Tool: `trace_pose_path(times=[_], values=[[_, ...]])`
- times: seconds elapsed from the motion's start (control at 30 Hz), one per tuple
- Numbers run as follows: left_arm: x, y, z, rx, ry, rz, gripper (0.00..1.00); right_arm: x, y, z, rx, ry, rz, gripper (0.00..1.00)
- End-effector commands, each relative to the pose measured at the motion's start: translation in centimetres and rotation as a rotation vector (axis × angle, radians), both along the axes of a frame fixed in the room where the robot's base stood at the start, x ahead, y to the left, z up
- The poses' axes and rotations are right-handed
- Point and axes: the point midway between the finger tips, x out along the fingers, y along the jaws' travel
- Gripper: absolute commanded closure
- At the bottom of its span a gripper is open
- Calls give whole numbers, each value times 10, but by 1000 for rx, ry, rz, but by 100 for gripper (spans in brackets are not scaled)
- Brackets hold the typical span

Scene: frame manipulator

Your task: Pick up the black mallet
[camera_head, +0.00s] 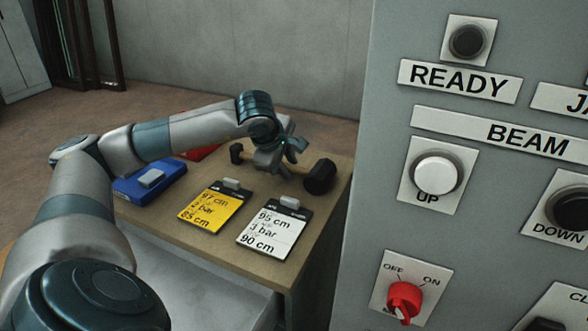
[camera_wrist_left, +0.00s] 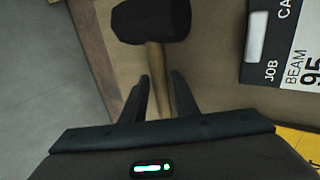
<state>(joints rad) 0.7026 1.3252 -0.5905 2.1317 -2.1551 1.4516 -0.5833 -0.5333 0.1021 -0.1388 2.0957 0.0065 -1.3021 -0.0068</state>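The black mallet lies on the wooden table, its black head (camera_head: 320,177) near the table's right edge. In the left wrist view its head (camera_wrist_left: 150,20) is at the top and its wooden handle (camera_wrist_left: 155,68) runs down between the fingers. My left gripper (camera_head: 291,147) is over the handle, just left of the head, and hides part of it. In the left wrist view the gripper (camera_wrist_left: 159,82) looks open, its fingers on either side of the handle; contact is unclear. My right gripper is not in view.
On the table (camera_head: 257,253), a yellow clipboard (camera_head: 212,208) and a white clipboard (camera_head: 272,232) lie in front of the gripper. A grey control panel (camera_head: 385,180) stands at right.

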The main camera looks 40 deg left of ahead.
Motion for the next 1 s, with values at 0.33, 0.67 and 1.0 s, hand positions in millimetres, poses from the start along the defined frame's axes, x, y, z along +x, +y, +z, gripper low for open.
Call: trace_pose_path(times=[0.33,0.67,1.0], values=[[0,0,0,0,0,0,92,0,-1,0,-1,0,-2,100],[0,0,1,1,-2,0,100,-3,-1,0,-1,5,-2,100],[1,0,28,0,-6,0,100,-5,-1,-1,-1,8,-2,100]])
